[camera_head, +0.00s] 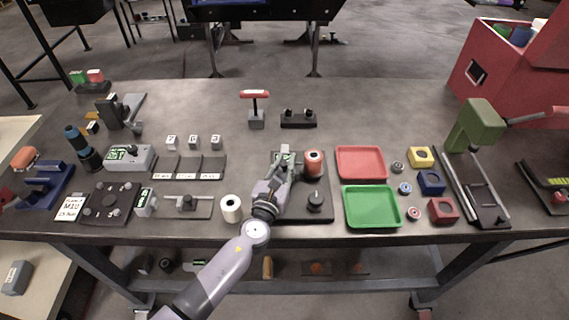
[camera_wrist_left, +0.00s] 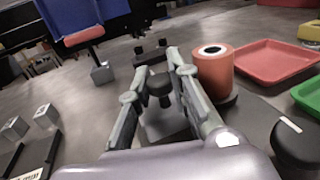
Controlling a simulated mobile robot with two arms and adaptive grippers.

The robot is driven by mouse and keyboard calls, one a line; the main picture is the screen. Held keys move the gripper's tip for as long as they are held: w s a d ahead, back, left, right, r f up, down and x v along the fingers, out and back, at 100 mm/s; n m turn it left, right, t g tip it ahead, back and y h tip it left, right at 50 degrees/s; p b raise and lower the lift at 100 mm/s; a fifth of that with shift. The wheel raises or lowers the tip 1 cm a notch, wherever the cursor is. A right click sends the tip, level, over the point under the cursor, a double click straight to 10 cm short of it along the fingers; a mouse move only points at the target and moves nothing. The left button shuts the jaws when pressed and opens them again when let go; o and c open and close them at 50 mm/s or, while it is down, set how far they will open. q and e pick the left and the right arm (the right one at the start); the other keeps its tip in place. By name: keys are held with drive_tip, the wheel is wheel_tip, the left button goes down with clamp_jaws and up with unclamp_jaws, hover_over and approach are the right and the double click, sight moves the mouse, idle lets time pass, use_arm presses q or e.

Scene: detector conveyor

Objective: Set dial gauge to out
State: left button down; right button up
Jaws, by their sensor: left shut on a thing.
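My left gripper (camera_head: 283,163) reaches in over the middle of the bench, at a small grey device with a greenish display (camera_head: 285,152), probably the dial gauge. In the left wrist view its two fingers (camera_wrist_left: 158,75) are closed around a round black knob (camera_wrist_left: 160,87), which sits above a light grey block (camera_wrist_left: 165,122). The fingers hide part of the block, and I cannot read the display or the knob's setting. My right gripper is in neither view.
An orange-red roll (camera_head: 314,163) stands close to the right of the gripper, with a black knob (camera_head: 315,201) in front of it. A white roll (camera_head: 231,208) stands left of my arm. Red (camera_head: 361,148) and green (camera_head: 399,220) trays lie to the right.

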use_arm(q)
drive_tip(key=h+b, duration=0.1)
drive_tip(key=a+m+g+h, duration=0.1)
drive_tip(key=a+m+h+b, duration=0.1)
drive_tip(key=shift+w+a+f+b, duration=0.1)
drive_tip(key=shift+w+f+b, duration=0.15)
drive_tip(key=shift+b, duration=0.1)
drive_tip(key=shift+a+r+m+g+h, duration=0.15)
drive_tip(key=shift+a+m+g+h, duration=0.1)
drive_tip(key=shift+m+g+h, duration=0.2)
drive_tip(key=shift+r, duration=0.1)
drive_tip(key=c, duration=1.5)
unclamp_jaws()
drive_tip(key=shift+o, duration=0.2)
drive_tip(key=shift+s, duration=0.1)
drive_tip(key=v, duration=1.2)
